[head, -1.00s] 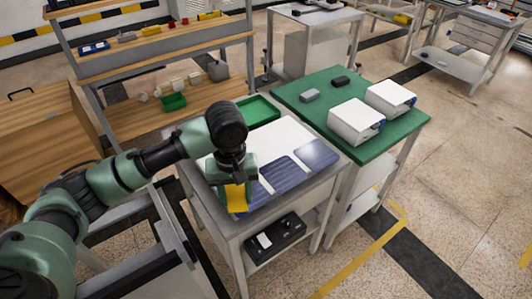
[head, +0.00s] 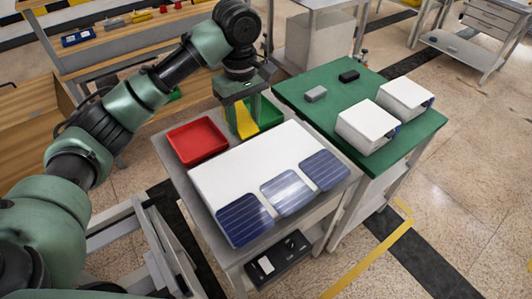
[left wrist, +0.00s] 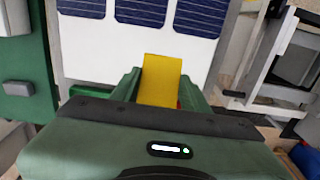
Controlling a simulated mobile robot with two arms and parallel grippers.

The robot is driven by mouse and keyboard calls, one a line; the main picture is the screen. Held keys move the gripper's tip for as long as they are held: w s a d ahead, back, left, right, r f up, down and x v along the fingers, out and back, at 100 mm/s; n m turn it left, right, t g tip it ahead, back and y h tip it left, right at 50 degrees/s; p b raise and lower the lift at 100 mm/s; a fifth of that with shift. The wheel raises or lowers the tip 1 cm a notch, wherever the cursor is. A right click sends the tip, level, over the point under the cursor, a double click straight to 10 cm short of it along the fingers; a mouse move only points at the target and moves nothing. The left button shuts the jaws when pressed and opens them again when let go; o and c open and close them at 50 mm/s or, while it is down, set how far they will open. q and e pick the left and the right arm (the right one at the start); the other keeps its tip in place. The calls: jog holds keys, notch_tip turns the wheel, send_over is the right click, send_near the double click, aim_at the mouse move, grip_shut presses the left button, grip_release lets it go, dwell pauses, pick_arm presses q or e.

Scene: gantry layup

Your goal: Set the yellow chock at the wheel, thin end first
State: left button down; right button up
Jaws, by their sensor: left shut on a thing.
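The yellow chock (head: 246,118) is held between the fingers of my left gripper (head: 244,112). The gripper points down over the back part of the grey table (head: 217,213), close to a red tray and a green tray. In the left wrist view the chock (left wrist: 161,80) shows as a flat yellow face between the green fingers. Its lower part is hidden there, and I cannot tell which end is thin. I see no wheel that I can make out. My right gripper is not in view.
A red tray (head: 198,141), a green tray (head: 269,112) and a white board (head: 240,166) with blue cell panels (head: 287,192) occupy the grey table. A green-topped table (head: 407,143) alongside bears white boxes (head: 367,127) and small blocks. Speckled floor is open at right.

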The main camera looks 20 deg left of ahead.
pick_arm(q)
jog(key=shift+w+a+f, duration=0.1)
jog(key=shift+w+f, duration=0.15)
jog(key=shift+f, duration=0.25)
jog(key=shift+w+a+f, duration=0.1)
jog(key=shift+w+f, duration=0.15)
jog(key=shift+f, duration=0.25)
send_over(249, 176)
notch_tip(249, 176, down, 8)
notch_tip(249, 176, down, 4)
jog(key=shift+r+p, duration=0.1)
jog(key=shift+p, duration=0.35)
jog(key=shift+f, duration=1.15)
notch_tip(249, 176, down, 3)
jog(key=shift+r, duration=0.2)
jog(key=shift+f, duration=0.5)
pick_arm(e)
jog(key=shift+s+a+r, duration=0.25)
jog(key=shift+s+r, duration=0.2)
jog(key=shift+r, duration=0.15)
